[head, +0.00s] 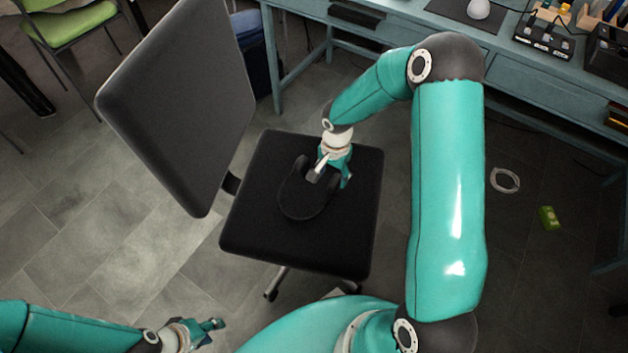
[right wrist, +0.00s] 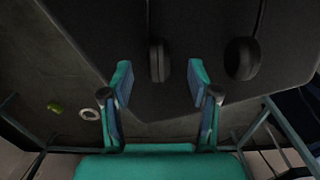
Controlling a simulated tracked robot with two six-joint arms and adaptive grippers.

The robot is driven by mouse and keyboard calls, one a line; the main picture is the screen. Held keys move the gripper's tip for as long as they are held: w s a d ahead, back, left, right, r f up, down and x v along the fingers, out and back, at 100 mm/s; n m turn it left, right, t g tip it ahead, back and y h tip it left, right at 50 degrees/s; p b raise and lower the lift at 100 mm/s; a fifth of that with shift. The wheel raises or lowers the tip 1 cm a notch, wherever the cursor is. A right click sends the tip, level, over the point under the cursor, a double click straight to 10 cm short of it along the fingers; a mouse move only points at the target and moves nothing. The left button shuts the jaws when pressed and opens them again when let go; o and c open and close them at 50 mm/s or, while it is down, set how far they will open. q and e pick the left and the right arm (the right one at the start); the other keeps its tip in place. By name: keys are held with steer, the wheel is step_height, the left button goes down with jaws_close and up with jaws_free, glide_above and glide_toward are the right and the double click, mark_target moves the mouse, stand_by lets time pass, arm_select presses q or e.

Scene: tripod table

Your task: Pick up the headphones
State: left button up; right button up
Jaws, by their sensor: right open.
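The black headphones (head: 287,210) lie on the dark seat of the office chair (head: 262,236), hard to tell from the cushion. My right gripper (head: 331,176) is over the far side of the headphones, pointing down. In the right wrist view its fingers (right wrist: 160,84) are open, with one ear cup (right wrist: 160,60) in the gap between them. The other ear cup (right wrist: 242,58) lies outside, to the right of the fingers. I cannot tell whether the fingers touch the cup. My left gripper (head: 209,331) is low at the left, away from the chair; its opening is unclear.
The chair's tall backrest (head: 180,95) rises left of the seat. A teal desk (head: 520,75) with several items stands behind. A white cable coil (head: 505,180) and a green object (head: 548,218) lie on the floor at the right. A green chair (head: 70,25) stands at the back left.

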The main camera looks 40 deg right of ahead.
mark_target(333, 184)
steer(key=shift+s+f+b, duration=0.15)
steer(key=shift+f+b, duration=0.25)
steer(key=shift+f, duration=2.45)
jaws_close()
